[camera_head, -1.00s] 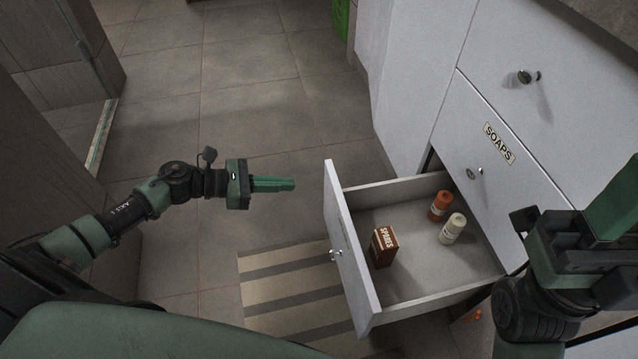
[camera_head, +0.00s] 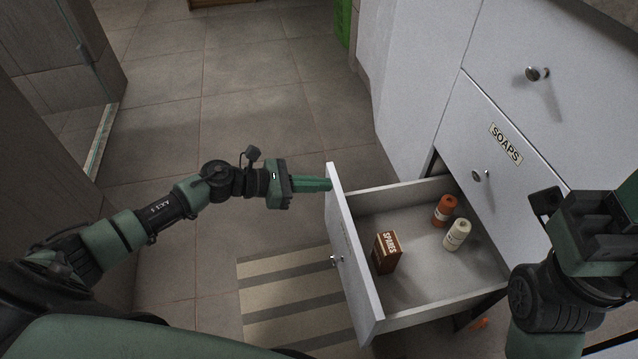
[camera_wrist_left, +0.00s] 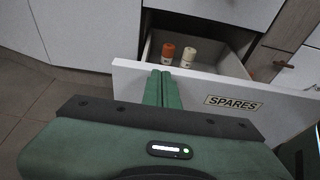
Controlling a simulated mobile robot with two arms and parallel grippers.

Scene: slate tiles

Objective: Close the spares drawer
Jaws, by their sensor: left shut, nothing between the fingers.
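The spares drawer (camera_head: 348,255) is pulled out of the white cabinet, with its round knob on the front. The wrist view shows its front (camera_wrist_left: 285,110) with the SPARES label (camera_wrist_left: 233,104). Inside are a brown box marked SPARES (camera_head: 386,252), an orange bottle (camera_head: 445,210) and a cream bottle (camera_head: 457,234). My left gripper (camera_head: 328,184) is shut and empty, its fingertips at the upper far end of the drawer front; I cannot tell whether they touch it. My right gripper (camera_head: 625,205) is at the right, partly cut off, its fingertips unclear.
The closed soaps drawer (camera_head: 500,165) is above the open one, with another closed drawer (camera_head: 560,90) higher up. A striped mat (camera_head: 290,295) lies on the floor left of the drawer. The tiled floor beyond is clear. A green crate (camera_head: 342,22) stands at the back.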

